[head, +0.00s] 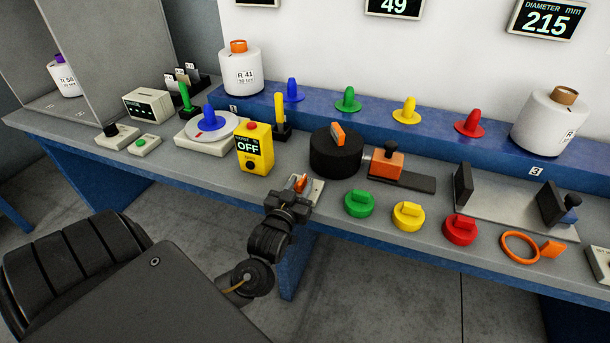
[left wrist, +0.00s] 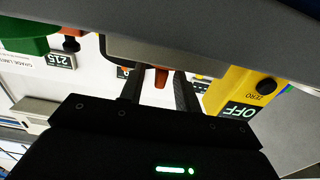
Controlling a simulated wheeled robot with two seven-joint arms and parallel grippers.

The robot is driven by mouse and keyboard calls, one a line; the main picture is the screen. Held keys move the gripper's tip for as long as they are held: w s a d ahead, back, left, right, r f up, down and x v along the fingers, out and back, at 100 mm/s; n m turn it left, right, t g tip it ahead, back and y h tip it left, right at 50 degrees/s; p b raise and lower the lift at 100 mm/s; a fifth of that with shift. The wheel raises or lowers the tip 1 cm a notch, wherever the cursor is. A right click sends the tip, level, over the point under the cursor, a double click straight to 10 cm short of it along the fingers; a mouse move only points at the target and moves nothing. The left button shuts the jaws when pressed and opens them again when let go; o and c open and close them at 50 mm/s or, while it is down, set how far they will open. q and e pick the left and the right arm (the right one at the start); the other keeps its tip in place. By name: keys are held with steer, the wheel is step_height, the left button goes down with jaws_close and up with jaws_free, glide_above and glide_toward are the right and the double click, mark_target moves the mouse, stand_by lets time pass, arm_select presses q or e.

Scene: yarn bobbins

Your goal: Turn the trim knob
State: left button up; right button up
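A small orange knob (head: 300,184) sits on a light plate (head: 317,189) at the bench's front edge; I take it to be the trim knob. My left gripper (head: 295,193) reaches it from the front and partly hides it and its plate. In the left wrist view, an orange piece (left wrist: 161,78) shows between the two dark fingers (left wrist: 159,90), with a gap on each side. The fingers look open around it, not pressed on it. My right gripper is in neither view.
A yellow box reading OFF (head: 254,149) stands close left of the gripper. A black disc with an orange handle (head: 336,155) is behind it. Green (head: 359,204), yellow (head: 408,216) and red (head: 460,230) knobbed pieces lie to the right. An orange ring (head: 519,246) lies farther right.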

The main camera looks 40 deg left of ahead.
mark_target(306, 175)
arm_select(q)
steer(key=shift+x, duration=2)
steer(key=shift+c, duration=0.3)
jaws_close()
